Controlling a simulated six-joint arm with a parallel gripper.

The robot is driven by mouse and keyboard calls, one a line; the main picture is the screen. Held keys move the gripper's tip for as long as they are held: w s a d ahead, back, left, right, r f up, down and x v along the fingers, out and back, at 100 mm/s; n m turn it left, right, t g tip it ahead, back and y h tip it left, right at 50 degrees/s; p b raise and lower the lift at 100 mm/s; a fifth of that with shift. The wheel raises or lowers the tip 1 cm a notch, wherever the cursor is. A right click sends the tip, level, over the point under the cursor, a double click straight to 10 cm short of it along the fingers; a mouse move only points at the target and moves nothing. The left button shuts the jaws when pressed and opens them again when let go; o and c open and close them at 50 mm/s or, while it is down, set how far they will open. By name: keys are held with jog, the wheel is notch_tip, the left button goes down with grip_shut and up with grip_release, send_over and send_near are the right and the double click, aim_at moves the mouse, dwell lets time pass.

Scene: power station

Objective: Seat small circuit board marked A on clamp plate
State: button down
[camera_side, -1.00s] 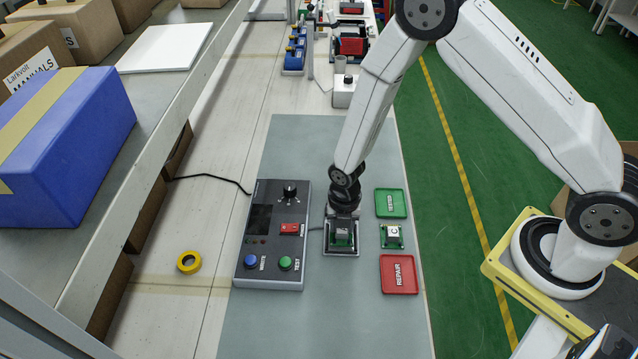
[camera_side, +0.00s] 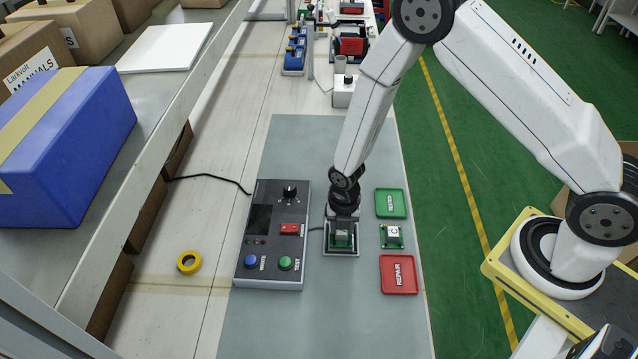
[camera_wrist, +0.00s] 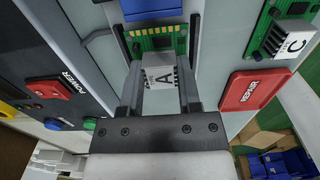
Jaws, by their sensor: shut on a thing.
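The small circuit board marked A (camera_wrist: 158,42) is green with a pale block (camera_wrist: 163,76) bearing the letter, and shows upright between my fingers in the wrist view. My gripper (camera_wrist: 162,88) is shut on it by that block. In the side view my gripper (camera_side: 342,228) points down over the clamp plate (camera_side: 342,251), a grey plate with a dark frame. The board (camera_side: 342,241) is at the plate, partly hidden by my gripper. I cannot tell whether it rests fully on the plate.
A test box (camera_side: 272,240) with a red switch, knob and blue and green buttons stands left of the plate. Right of it are a green TESTED tray (camera_side: 391,204), board C (camera_side: 391,236) and a red REPAIR tray (camera_side: 400,275). Yellow tape (camera_side: 189,262) lies further left.

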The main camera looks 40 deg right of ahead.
jog(key=shift+f, duration=0.3)
jog(key=shift+c, duration=1.1)
grip_release()
jog(key=shift+r, duration=0.1)
jog(key=shift+r, duration=3.8)
jog(key=shift+s+d+r+m, duration=0.1)
jog(key=shift+d+r+m, duration=0.25)
jog(key=shift+r+m, duration=0.55)
jog(key=s+d+r+m+t, duration=0.1)
jog(key=r+m, duration=0.3)
jog(key=m, duration=0.4)
jog(key=s+d+r+m, duration=0.3)
jog(key=s+r+m, duration=0.1)
jog(key=m, duration=0.4)
jog(key=s+d+r+m+t, duration=0.1)
jog(key=s+d+r+m, duration=0.2)
jog(key=m, duration=0.6)
notch_tip(320, 180, up, 2)
jog(key=shift+r+t, duration=0.1)
jog(key=shift+t, duration=0.2)
